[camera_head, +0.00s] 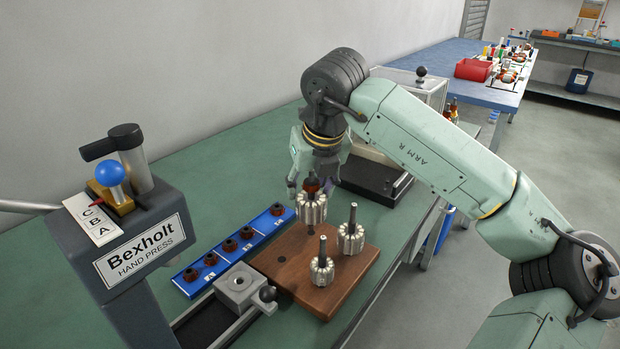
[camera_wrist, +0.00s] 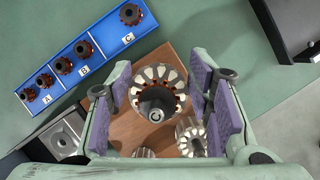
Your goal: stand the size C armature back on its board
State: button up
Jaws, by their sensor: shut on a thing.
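My gripper (camera_head: 311,184) is shut on an armature (camera_head: 312,209), which has a ribbed pale body and a reddish-brown commutator on its upper shaft. In the wrist view the armature (camera_wrist: 157,90) sits between the purple finger pads. Two other armatures (camera_head: 351,238) (camera_head: 322,271) with bare upper shafts stand on the board.
A blue rack (camera_head: 228,245) with several commutators and size labels lies left of the board. The grey hand press (camera_head: 130,235) stands front left, with a grey block (camera_head: 241,286) on its rail beside the board. A black-based machine (camera_head: 375,180) is behind.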

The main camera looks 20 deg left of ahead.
jog(key=shift+r, duration=0.15)
jog(key=shift+f+b, duration=1.3)
jog(key=shift+f, duration=0.15)
dwell(0.3)
jog(key=o, duration=1.7)
jog(key=shift+c, duration=0.2)
jog(key=shift+r, duration=0.1)
jog(key=shift+r+p, duration=1.25)
jog(key=shift+r, duration=0.9)
